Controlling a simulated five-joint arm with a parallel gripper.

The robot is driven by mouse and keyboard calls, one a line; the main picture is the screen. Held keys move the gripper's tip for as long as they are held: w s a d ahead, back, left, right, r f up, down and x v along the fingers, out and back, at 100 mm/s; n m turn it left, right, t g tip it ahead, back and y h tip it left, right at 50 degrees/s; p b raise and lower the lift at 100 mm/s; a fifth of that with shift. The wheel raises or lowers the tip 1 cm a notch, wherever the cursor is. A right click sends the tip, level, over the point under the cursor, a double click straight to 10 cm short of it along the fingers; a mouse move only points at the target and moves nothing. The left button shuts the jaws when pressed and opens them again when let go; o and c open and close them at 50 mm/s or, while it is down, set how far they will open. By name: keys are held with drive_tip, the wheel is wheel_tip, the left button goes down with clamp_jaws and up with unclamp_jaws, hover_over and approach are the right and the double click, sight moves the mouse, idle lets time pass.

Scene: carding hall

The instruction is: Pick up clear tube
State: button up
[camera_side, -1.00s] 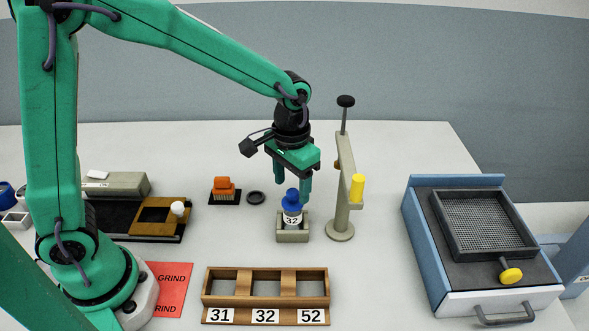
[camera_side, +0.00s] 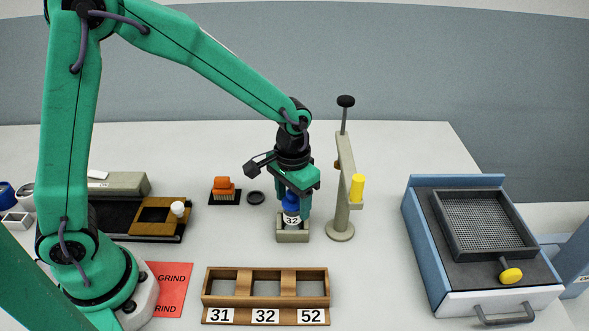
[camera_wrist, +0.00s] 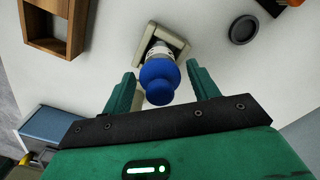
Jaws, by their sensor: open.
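A tube with a blue cap (camera_side: 291,201) and a white 32 label stands upright in a small grey holder (camera_side: 292,236). Little of the tube's body shows, so I cannot tell whether it is clear. My gripper (camera_side: 292,210) points down from above, with its fingers at the height of the cap. In the wrist view, the blue cap (camera_wrist: 158,80) lies between the two open fingers (camera_wrist: 160,88), with a gap on each side. The holder (camera_wrist: 178,38) shows beyond the cap there.
A stand (camera_side: 342,210) with a yellow cylinder rises close right of my gripper. A wooden rack (camera_side: 265,299) labelled 31, 32, 52 lies in front, its slots empty. A blue box with a mesh tray (camera_side: 485,222) is at right. An orange brush (camera_side: 224,188) and dark disc (camera_side: 255,197) lie left.

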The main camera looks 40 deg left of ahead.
drive_tip(key=c, duration=1.3)
drive_tip(key=shift+r, duration=0.15)
drive_tip(key=shift+r, duration=1.6)
drive_tip(key=s+d+r, duration=0.3)
drive_tip(key=s+d, duration=0.1)
drive_tip(key=s+d+r, duration=0.4)
drive_tip(key=shift+s+r, duration=0.3)
